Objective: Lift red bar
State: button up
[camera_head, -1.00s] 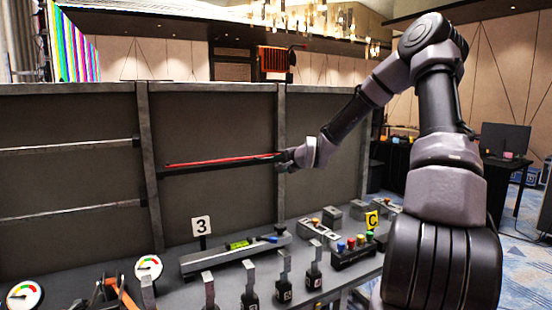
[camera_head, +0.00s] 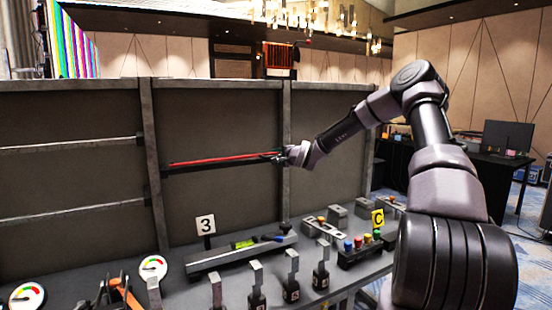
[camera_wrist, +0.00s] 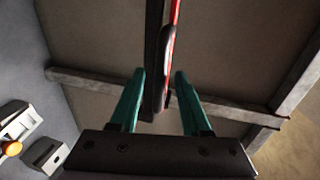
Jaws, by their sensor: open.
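The red bar (camera_head: 222,159) is a long thin bar lying along a dark rail (camera_head: 190,170) on the grey panel wall, close to level. In the head view my gripper (camera_head: 279,159) is at the bar's right end, in front of the upright post. In the wrist view my gripper (camera_wrist: 160,82) is open, with its two teal fingers apart. The red bar (camera_wrist: 174,14) shows at the top of that view, and its dark end part (camera_wrist: 165,65) reaches down between the fingertips. I see a gap on each side of it; contact is not clear.
Below the wall is a grey bench (camera_head: 185,292). It holds a number 3 sign (camera_head: 205,225), a tray with a level (camera_head: 240,250), several upright levers (camera_head: 291,275), a box of coloured buttons (camera_head: 360,248) and round gauges (camera_head: 153,268).

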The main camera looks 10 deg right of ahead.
jog(key=shift+w+a, duration=0.1)
jog(key=shift+w, duration=0.2)
grip_shut()
dwell(1.3)
